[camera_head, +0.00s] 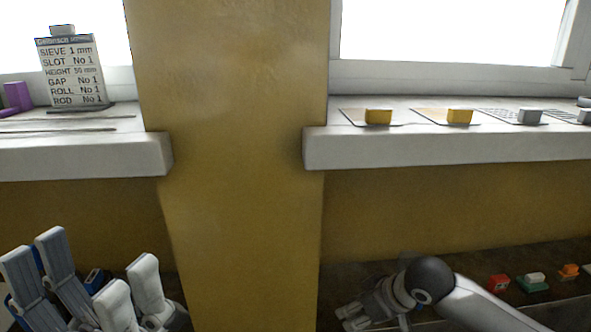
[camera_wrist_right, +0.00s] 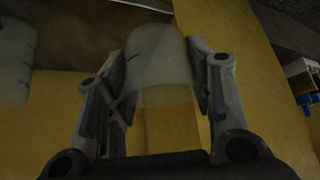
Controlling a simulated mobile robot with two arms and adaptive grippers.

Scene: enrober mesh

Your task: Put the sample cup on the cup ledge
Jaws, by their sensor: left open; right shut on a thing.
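The sample cup (camera_wrist_right: 160,62), a pale translucent cup, is between the two fingers of my right gripper (camera_wrist_right: 165,75) in the right wrist view. The fingers are shut on its sides. In the head view my right gripper (camera_head: 357,312) is low, right of the pillar, and I cannot make out the cup there. My left gripper (camera_head: 97,268) is open at the lower left, with nothing visible between its fingers. I cannot tell which surface is the cup ledge.
A second pale translucent vessel (camera_wrist_right: 15,60) shows at the left edge of the wrist view. A yellow pillar (camera_head: 235,150) divides two white sills. A sign (camera_head: 72,72) stands on the left sill (camera_head: 80,158). Plates with blocks lie on the right sill (camera_head: 440,148). Coloured buttons (camera_head: 533,282) sit lower right.

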